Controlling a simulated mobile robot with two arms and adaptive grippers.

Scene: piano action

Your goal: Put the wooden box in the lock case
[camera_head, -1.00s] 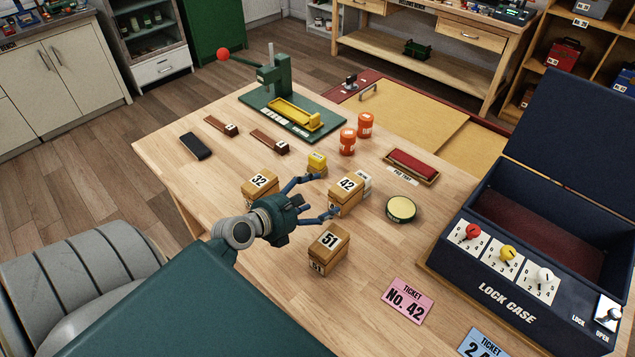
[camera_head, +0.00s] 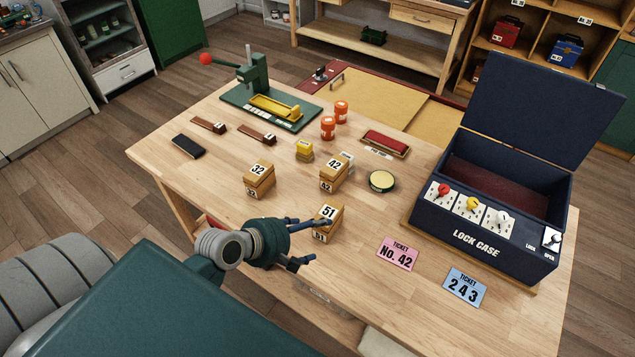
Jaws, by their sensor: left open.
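Three small wooden boxes stand on the table: box 32 (camera_head: 259,181), box 42 (camera_head: 333,178) and box 51 (camera_head: 327,214). My left gripper (camera_head: 319,241) is open and empty at the near side of box 51. One finger crosses in front of that box and hides part of it; the other finger is nearer the table's front edge. I cannot tell whether the finger touches the box. The dark blue lock case (camera_head: 470,258) stands at the right with its lid (camera_head: 535,110) raised. Its reddish interior looks empty. My right gripper is out of view.
A pink ticket No. 42 (camera_head: 397,254) and a blue ticket 243 (camera_head: 465,287) lie before the case. A round tin (camera_head: 382,181), a red pad tray (camera_head: 386,143), orange canisters (camera_head: 328,127) and a green press (camera_head: 253,75) stand farther back. Bare tabletop lies left of box 51.

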